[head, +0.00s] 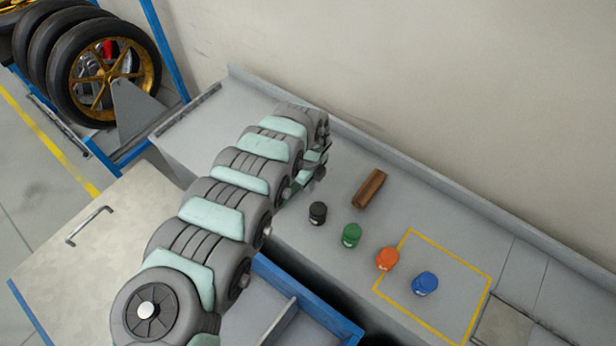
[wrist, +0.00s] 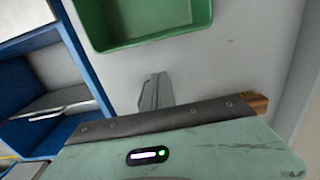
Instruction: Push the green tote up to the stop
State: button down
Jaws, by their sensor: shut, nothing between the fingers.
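The green tote (wrist: 150,40) shows at the top of the wrist view, with its near wall and part of its inside in the frame. In the head view my arm hides most or all of it. My gripper (wrist: 155,92) is shut and empty. Its fingertips point toward the tote, with a strip of grey bench between them in the picture; I cannot tell whether they touch. A brown wooden block (head: 369,188) lies on the bench right of my arm, and a brown end (wrist: 261,103) shows beside my gripper body. I cannot tell whether this block is the stop.
A black jar (head: 318,213), a green jar (head: 352,235), an orange jar (head: 387,259) and a blue jar (head: 425,284) stand in a row. A yellow outlined square (head: 452,257) marks the bench. The wall lip (head: 440,185) runs along the back.

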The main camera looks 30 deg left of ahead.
notch_tip(320, 180, down, 3)
jog(key=shift+d+f, duration=0.1)
jog(key=shift+f, duration=0.1)
jog(key=a, duration=0.2)
jog(key=shift+w+a+r, duration=0.1)
jog(key=shift+a+r, duration=0.15)
jog(key=shift+a, duration=0.9)
